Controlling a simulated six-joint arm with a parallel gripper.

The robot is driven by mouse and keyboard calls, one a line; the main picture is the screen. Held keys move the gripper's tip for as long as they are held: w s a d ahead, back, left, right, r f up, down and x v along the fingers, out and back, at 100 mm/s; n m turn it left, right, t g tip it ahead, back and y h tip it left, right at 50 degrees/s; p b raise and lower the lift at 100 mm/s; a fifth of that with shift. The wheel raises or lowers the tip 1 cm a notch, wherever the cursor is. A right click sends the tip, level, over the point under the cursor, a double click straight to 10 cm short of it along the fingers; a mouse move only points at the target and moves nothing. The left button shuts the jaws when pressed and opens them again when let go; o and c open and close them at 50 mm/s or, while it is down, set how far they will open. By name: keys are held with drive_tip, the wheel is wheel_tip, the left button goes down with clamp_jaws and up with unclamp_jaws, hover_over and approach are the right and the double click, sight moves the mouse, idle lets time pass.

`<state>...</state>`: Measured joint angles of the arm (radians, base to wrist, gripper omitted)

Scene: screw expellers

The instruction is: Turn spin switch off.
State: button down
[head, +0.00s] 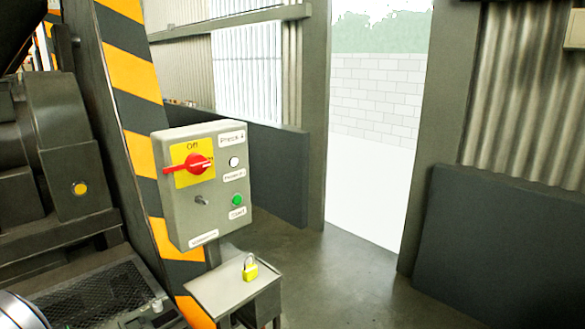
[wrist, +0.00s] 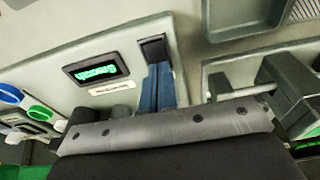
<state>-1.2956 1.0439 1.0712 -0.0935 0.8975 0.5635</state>
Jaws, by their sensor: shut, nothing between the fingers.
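A red rotary switch (head: 197,164) sits on a yellow plate (head: 183,181) on the front of a grey control box (head: 185,222). Its handle lies nearly level, with its long end to the left. The word "Off" is printed above it on the plate. A small grey toggle (head: 201,200) is below it; its position is too small to read. No label that I can read says "spin". My gripper (wrist: 153,50) shows in the wrist view, shut and empty, above pale machinery panels. It is not seen in the head view, and the wrist view does not show the control box.
The box also has a white button (head: 234,162) and a green button (head: 237,200). A yellow padlock (head: 250,270) stands on a small metal table (head: 230,290) below. A striped post (head: 130,75) is behind the box. Dark machinery fills the left; the floor is clear right.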

drive_tip(key=shift+f, duration=0.15)
drive_tip(key=shift+r, duration=3.5)
drive_tip(key=shift+f, duration=0.1)
wheel_tip(320, 180, down, 7)
drive_tip(key=shift+r, duration=0.1)
drive_tip(key=w+d+r+g, duration=0.1)
drive_tip(key=d+r, duration=0.2)
drive_tip(key=r, duration=0.5)
drive_tip(key=w+d+r+g+y, duration=0.1)
drive_tip(key=d+r, duration=0.3)
drive_tip(key=r, duration=0.4)
drive_tip(key=w+d+r+g+y, duration=0.1)
drive_tip(key=w+d+r, duration=0.2)
drive_tip(key=r, duration=0.5)
drive_tip(key=shift+w+d+r, duration=0.15)
drive_tip(key=shift+w+r, duration=0.1)
drive_tip(key=shift+r, duration=0.15)
